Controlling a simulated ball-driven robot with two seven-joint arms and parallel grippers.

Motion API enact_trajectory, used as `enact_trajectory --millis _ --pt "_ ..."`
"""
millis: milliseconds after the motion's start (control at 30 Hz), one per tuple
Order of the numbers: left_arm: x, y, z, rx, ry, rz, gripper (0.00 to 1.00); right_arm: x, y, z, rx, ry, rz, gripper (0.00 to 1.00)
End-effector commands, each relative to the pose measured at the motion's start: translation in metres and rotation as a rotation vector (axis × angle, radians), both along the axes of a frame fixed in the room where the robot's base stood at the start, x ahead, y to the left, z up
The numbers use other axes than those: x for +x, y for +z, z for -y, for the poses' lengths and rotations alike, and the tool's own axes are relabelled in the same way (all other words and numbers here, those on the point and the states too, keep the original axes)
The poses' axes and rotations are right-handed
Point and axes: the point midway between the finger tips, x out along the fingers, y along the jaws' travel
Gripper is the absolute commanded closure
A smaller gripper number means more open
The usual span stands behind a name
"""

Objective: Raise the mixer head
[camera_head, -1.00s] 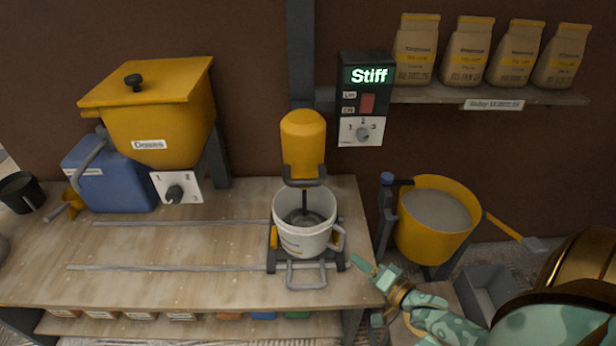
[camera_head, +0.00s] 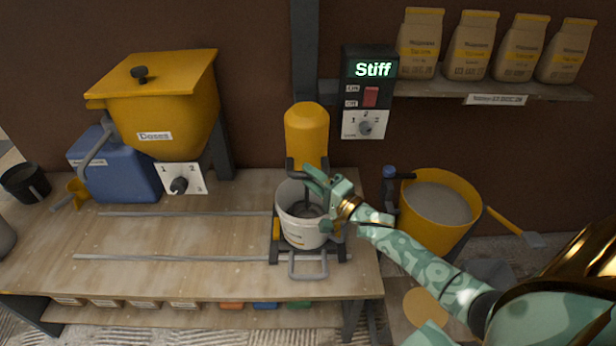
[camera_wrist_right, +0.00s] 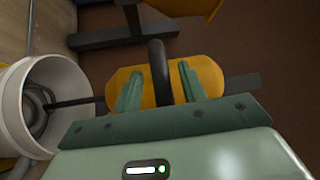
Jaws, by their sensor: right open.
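The yellow mixer head (camera_head: 306,132) is low over the white bucket (camera_head: 299,228), on the dark upright post. Its dark shaft reaches down into the bucket, also seen in the right wrist view (camera_wrist_right: 75,103). The head's dark handle (camera_wrist_right: 158,75) lies between the two green fingers of my right gripper (camera_wrist_right: 160,88). The fingers are open, with visible gaps either side of the handle. In the head view my right gripper (camera_head: 318,183) is in front of the head's lower end and hides part of the handle and bucket rim.
A control box (camera_head: 368,92) reading "Stiff" is right of the post. A yellow tub (camera_head: 438,215) of grey material stands right of the bench. The bucket sits on a dark carriage (camera_head: 308,270) by rails. A yellow hopper (camera_head: 165,115) and blue canister (camera_head: 110,175) are left.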

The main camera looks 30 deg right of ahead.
Motion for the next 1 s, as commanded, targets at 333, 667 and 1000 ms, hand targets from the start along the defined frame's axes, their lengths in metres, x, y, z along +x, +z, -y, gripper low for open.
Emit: enact_trajectory --millis 333,667,1000 --pt "0.001 -0.002 0.000 0.000 -0.001 0.001 0.64 0.014 0.002 -0.003 0.000 0.000 0.000 0.59" --pt "0.001 -0.002 0.000 0.000 0.000 0.001 0.64 0.013 0.002 -0.003 0.000 0.000 -0.001 1.00" --pt "0.007 0.037 -0.001 0.001 0.000 0.015 0.64 0.014 0.041 -0.003 -0.002 -0.001 0.006 1.00"
